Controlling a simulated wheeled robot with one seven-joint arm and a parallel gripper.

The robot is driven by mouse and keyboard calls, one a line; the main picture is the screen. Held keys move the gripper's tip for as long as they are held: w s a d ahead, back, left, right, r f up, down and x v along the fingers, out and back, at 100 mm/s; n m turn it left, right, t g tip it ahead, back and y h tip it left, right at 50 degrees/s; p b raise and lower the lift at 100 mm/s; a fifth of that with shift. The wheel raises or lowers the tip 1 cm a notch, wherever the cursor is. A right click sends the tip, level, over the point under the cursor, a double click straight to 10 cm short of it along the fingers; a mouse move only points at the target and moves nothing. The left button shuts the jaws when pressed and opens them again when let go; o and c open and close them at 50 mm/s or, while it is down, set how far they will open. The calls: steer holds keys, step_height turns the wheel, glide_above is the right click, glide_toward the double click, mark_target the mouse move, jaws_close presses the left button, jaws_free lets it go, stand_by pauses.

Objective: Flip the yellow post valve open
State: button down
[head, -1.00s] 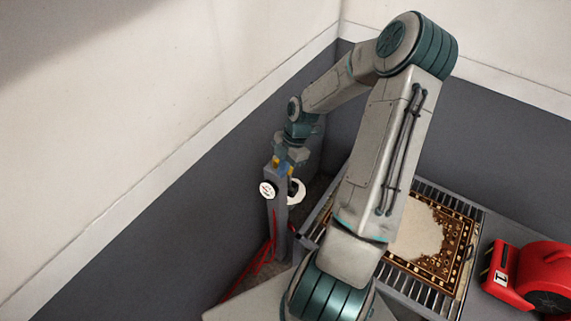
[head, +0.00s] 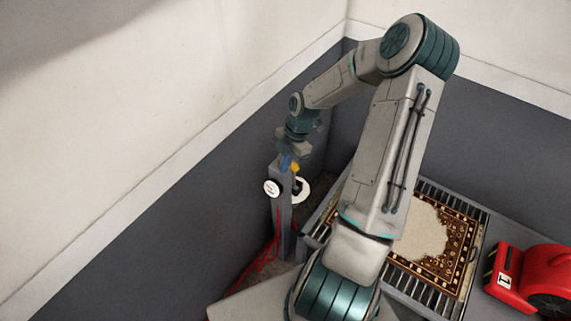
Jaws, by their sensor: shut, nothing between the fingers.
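The yellow post valve (head: 296,167) shows as a small patch of yellow at the top of a grey post (head: 284,222), near the dark wall. My gripper (head: 287,165) points down at the post top, its blue fingertips just left of the yellow part. The fingers are shut with nothing between them. Whether they touch the yellow part is too small to tell. The gripper hides part of the valve, and I cannot tell the handle's angle.
A white labelled disc (head: 272,188) sits on the post. A white ring-shaped part (head: 301,190) is behind it. Red hose (head: 262,257) lies at the post's foot. A patterned rug (head: 452,262) lies on a slatted rack; a red blower (head: 540,280) stands right.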

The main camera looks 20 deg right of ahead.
step_height(320, 180, up, 9)
steer(key=shift+a+r+b, duration=0.2)
steer(key=shift+a+b, duration=0.15)
stand_by(0.4)
steer(key=shift+s, duration=0.1)
